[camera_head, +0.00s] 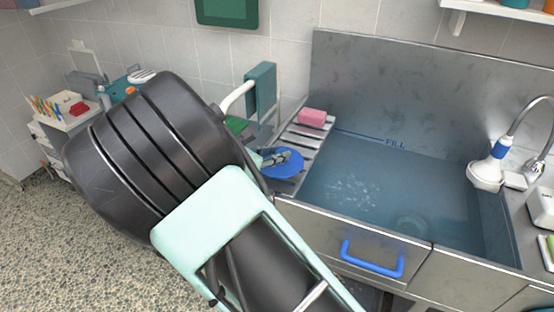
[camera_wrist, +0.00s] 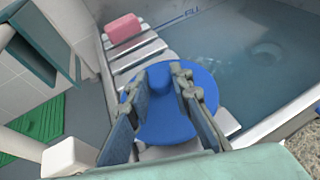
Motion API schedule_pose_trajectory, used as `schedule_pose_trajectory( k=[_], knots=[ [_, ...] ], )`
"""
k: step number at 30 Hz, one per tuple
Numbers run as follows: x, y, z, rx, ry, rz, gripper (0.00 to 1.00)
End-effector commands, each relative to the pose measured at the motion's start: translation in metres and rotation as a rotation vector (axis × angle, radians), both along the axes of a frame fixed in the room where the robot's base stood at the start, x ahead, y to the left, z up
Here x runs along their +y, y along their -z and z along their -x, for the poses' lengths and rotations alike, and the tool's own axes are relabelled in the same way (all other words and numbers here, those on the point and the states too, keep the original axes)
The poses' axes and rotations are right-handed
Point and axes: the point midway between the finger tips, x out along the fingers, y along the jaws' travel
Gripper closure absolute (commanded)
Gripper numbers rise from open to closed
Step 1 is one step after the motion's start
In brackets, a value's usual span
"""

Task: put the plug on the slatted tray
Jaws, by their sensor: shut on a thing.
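The plug is a round blue disc with a raised knob (camera_head: 287,169). In the wrist view the plug (camera_wrist: 160,128) lies between my fingers. My gripper (camera_head: 277,157) is shut on its knob; the fingers also show in the wrist view (camera_wrist: 161,82). The slatted tray (camera_head: 301,131) has pale metal slats and lies along the left side of the sink. In the wrist view the plug overlaps the tray's near slats (camera_wrist: 140,54). I cannot tell whether the plug touches them.
A pink sponge (camera_head: 312,116) sits on the far end of the tray. The water-filled sink (camera_head: 350,180) is to the right, with a blue-and-white sprayer (camera_head: 489,168) at its right side. A blue handle (camera_head: 372,259) sticks out in front.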

Motion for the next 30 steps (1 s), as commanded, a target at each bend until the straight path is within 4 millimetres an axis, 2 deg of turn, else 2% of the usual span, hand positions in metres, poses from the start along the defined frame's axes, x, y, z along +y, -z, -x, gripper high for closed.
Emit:
schedule_pose_trajectory(
  k=[8,19,20,24,30],
  knots=[
    [0.001,0.034,-0.004,0.0,-0.001,0.003,1.0],
    [0.001,0.039,-0.003,0.0,0.0,0.001,1.0],
    [0.002,0.038,-0.003,0.0,0.0,0.0,0.78],
    [0.002,0.038,-0.003,-0.001,0.0,0.001,0.62],
    [0.002,0.038,-0.003,0.0,0.0,0.001,0.62]
  ],
)
